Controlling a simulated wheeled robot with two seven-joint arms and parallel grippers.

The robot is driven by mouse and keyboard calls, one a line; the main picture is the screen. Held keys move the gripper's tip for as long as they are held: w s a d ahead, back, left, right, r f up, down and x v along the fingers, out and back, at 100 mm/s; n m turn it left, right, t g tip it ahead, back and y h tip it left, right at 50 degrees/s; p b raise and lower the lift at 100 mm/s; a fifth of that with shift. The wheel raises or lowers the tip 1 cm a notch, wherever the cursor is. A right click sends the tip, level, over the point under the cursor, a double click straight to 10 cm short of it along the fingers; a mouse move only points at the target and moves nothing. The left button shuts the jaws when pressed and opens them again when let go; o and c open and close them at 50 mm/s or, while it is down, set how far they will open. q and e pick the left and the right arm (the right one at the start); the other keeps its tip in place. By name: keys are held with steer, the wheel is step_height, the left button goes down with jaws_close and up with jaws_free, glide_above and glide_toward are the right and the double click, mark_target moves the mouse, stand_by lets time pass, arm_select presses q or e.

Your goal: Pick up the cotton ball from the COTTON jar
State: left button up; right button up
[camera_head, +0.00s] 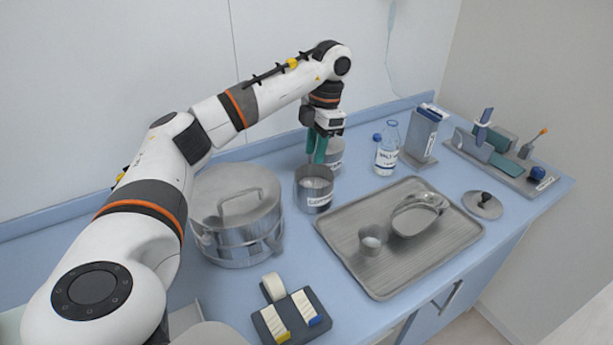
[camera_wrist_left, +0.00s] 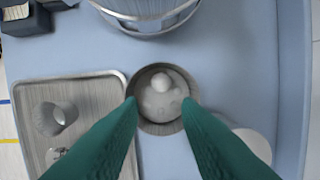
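The COTTON jar (camera_head: 312,198) is an open steel cup with a white label, left of the tray in the head view. In the left wrist view the jar (camera_wrist_left: 160,128) shows from above with pale balls inside. One cotton ball (camera_wrist_left: 161,81) stands out brighter near the jar's far side. My left gripper (camera_head: 315,159) points down above the jar's back edge. Its teal fingers (camera_wrist_left: 159,101) are apart and empty in the wrist view, with the jar's opening between the tips. My right gripper is in neither view.
A large lidded steel drum (camera_head: 237,240) stands left of the jar. A steel tray (camera_head: 440,250) at right holds a small cup (camera_head: 371,247) and a glossy dish. Another jar (camera_head: 334,157) stands close behind. A bottle (camera_head: 386,158) and a tape holder (camera_head: 292,318) are nearby.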

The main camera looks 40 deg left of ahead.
mark_target(306, 182)
arm_select(q)
steer(key=f, duration=0.3)
steer(key=shift+s+a+f+b, duration=0.2)
steer(key=shift+s+f+b, duration=0.05)
steer(key=shift+f+b, duration=0.1)
steer(key=f, duration=0.1)
steer(key=s+f, duration=0.1)
steer(key=f, duration=0.1)
steer(key=f+p, duration=0.1)
steer(key=shift+s+a+f, duration=0.15)
steer(key=shift+a, duration=0.15)
steer(key=shift+f, duration=0.35)
steer(key=shift+c, duration=0.5)
jaws_close()
